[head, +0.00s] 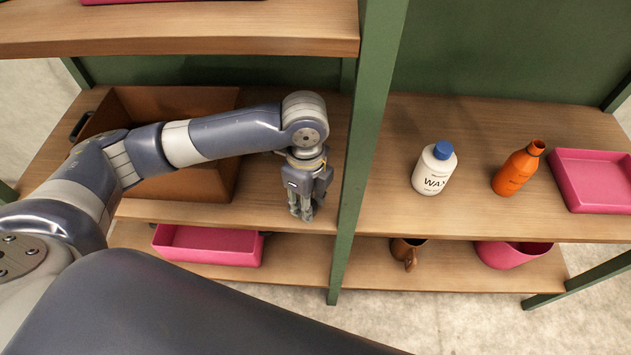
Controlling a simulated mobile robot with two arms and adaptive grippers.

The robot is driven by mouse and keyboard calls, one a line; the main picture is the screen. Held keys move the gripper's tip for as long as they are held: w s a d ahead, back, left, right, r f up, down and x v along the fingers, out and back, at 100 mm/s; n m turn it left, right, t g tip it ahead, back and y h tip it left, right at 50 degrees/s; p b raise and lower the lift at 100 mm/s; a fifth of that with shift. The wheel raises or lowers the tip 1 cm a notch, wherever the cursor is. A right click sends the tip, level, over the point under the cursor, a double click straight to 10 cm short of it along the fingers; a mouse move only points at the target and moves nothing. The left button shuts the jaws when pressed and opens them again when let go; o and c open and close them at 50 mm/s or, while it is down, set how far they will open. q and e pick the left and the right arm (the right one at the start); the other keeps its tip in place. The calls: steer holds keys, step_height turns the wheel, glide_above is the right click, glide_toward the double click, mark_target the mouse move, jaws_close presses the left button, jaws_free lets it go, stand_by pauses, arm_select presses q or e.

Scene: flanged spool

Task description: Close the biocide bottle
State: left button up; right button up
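An orange bottle (516,171) stands on the right bay's middle shelf. Its neck is an open ring with no cap on it, and its label is too small to read; it may be the biocide bottle. My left gripper (304,212) points down over the left bay's shelf, left of the green post and well apart from the bottle. Its fingers are close together, and I cannot tell whether anything is between them. No loose cap is visible. My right gripper is not in view.
A white WAX bottle (435,170) with a blue cap stands left of the orange one. A pink tray (598,181) sits to its right. The green post (362,150) divides the bays. A brown crate (219,184) is behind my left arm. Lower shelves hold a pink tray (207,245), brown mug and pink container.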

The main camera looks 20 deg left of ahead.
arm_select(q)
steer(key=s, duration=0.6)
steer(key=shift+r, duration=0.3)
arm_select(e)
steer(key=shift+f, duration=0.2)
arm_select(q)
steer(key=shift+s, duration=0.1)
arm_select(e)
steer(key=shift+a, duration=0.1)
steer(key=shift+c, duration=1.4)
